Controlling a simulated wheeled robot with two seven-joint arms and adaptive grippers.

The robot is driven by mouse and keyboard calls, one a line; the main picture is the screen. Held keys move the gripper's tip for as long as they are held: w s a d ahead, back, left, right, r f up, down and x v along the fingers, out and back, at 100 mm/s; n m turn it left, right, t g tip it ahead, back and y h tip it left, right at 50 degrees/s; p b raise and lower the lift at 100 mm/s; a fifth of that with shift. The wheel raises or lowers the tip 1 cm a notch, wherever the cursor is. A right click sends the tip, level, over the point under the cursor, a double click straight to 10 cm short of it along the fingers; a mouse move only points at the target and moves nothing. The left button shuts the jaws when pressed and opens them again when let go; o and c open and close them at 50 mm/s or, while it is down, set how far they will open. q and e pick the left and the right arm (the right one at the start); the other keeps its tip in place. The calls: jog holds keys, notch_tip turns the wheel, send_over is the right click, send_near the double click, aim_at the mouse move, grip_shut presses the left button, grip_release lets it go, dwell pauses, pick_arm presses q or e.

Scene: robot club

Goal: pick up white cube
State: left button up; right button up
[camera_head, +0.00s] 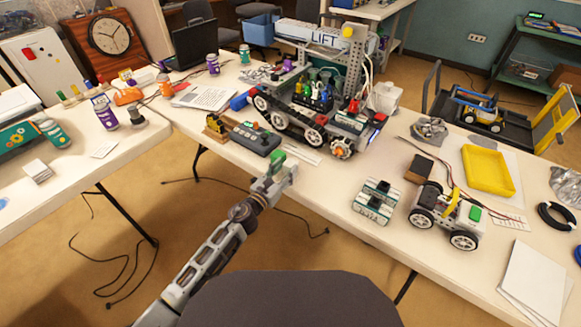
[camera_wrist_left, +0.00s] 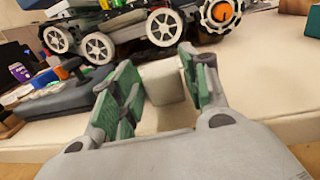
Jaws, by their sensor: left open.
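A white cube (camera_wrist_left: 163,82) stands on the table near its front edge in the left wrist view. It shows between and just beyond the fingers of my left gripper (camera_wrist_left: 148,88), which are apart with green pads facing inward. The cube's lower part shows between the fingers, and I cannot tell whether either finger touches it. In the head view my left gripper (camera_head: 276,173) is at the front edge of the middle table, and the cube is hard to make out there. My right gripper is not in view.
A wheeled robot model (camera_head: 312,104) stands behind the gripper. A grey control box (camera_head: 254,138) lies to its left. Green and white boxes (camera_head: 376,201) and a small rover (camera_head: 447,214) stand to the right.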

aim_at(287, 166)
pick_arm(q)
jog(key=shift+w+d, duration=0.35)
jog(key=shift+w, duration=0.25)
jog(key=shift+w+d, duration=0.15)
jog(key=shift+w, duration=0.05)
jog(key=c, duration=0.7)
jog(key=shift+r, duration=0.15)
jog(key=shift+r+p, duration=0.5)
jog(key=shift+r, duration=0.2)
notch_tip(287, 166, up, 7)
jog(key=p, duration=0.4)
jog(key=shift+f, duration=0.1)
jog(key=shift+r+p, duration=0.4)
jog(key=shift+r, duration=0.35)
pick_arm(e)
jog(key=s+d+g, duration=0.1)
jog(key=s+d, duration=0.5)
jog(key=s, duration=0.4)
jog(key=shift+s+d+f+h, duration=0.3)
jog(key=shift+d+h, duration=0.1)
